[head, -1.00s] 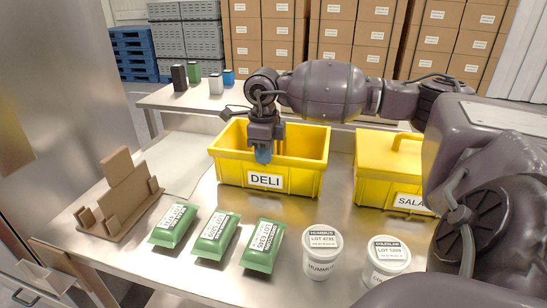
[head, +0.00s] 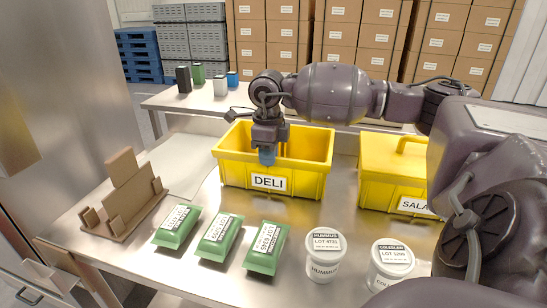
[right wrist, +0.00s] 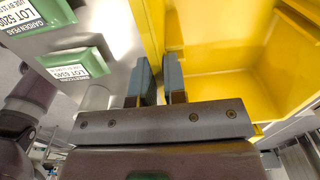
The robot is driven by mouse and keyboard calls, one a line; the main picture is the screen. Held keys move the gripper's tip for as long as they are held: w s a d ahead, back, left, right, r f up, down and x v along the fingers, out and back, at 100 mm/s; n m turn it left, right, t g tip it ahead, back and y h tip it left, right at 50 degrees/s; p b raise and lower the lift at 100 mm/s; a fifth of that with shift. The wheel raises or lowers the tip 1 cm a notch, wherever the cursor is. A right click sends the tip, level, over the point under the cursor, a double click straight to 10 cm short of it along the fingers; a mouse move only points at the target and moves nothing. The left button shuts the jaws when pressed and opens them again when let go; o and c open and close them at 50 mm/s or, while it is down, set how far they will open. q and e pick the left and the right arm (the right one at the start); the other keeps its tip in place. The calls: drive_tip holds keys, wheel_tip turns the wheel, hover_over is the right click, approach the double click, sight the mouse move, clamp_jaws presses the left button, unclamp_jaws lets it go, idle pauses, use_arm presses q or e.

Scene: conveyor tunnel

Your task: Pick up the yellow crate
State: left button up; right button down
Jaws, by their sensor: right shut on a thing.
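An open yellow crate (head: 313,180) labelled DELI stands upright on the steel table; its inside looks empty. My right gripper (head: 267,157) reaches down over the crate's front wall, above the label. In the right wrist view, the two fingers of my right gripper (right wrist: 159,75) sit on either side of the yellow crate's wall (right wrist: 152,30), shut on it. The crate appears to rest on the table. My left gripper is not in view.
A second yellow container (head: 375,170) with a handled lid stands at right. Several green packs (head: 219,236), a hummus tub (head: 322,255) and a coleslaw tub (head: 391,264) line the front. A brown rack (head: 125,200) stands left. A back table holds small upright items (head: 198,74).

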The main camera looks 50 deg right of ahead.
drive_tip(key=shift+r, duration=0.55)
wheel_tip(320, 180, up, 20)
drive_tip(key=p, duration=0.1)
drive_tip(key=shift+f+p, duration=0.25)
drive_tip(key=shift+p, duration=0.15)
